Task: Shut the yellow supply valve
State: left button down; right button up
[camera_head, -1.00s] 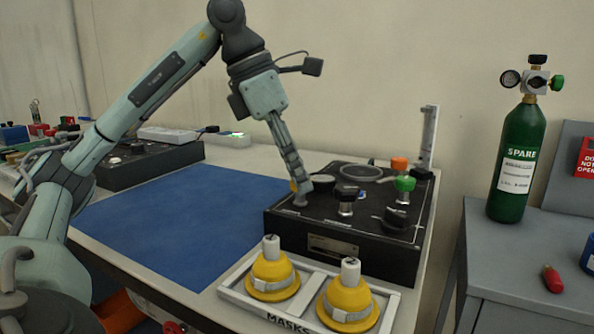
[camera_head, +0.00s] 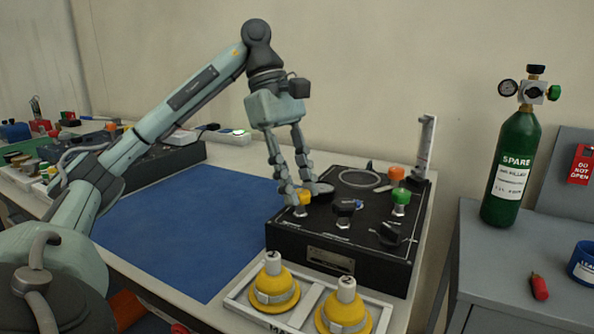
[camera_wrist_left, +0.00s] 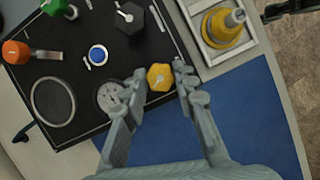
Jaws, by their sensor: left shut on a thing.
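The yellow supply valve (camera_head: 304,198) is a small lobed knob at the near left corner of the black panel box (camera_head: 330,254). It also shows in the left wrist view (camera_wrist_left: 160,76), with a pale mark on its top. My left gripper (camera_head: 299,196) points down over that corner, one finger on each side of the yellow knob, and is shut on it. In the left wrist view the fingertips (camera_wrist_left: 159,76) flank the knob.
Close by on the panel are a black knob (camera_head: 346,208), a green knob (camera_head: 400,196), an orange knob (camera_head: 396,174) and a round gauge (camera_wrist_left: 110,98). Yellow masks (camera_head: 275,284) sit in a front tray. A blue mat (camera_head: 190,225) lies left. A green cylinder (camera_head: 512,170) stands right.

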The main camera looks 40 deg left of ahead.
pick_arm(q)
jog(key=m, duration=0.1)
jog(key=m+g+p, duration=0.1)
jog(key=shift+w+r+m, duration=0.1)
jog(key=shift+r+m, duration=0.1)
jog(key=shift+m, duration=0.2)
jog(key=shift+m+g, duration=0.3)
jog(key=shift+m, duration=0.3)
jog(key=shift+f+m+g+y, duration=0.1)
jog(key=shift+m+g+y, duration=0.2)
jog(key=shift+m, duration=0.6)
pick_arm(e)
jog(key=s+d+f, duration=0.1)
jog(key=s+f, duration=0.2)
jog(key=f, duration=0.2)
jog(key=shift+s+f+g, duration=0.15)
jog(key=shift+f+g, duration=0.1)
jog(key=shift+g, duration=0.05)
pick_arm(q)
jog(key=c, duration=1.2)
grip_release()
jog(key=shift+f, duration=0.1)
jog(key=shift+w, duration=0.1)
jog(key=shift+v, duration=6.05)
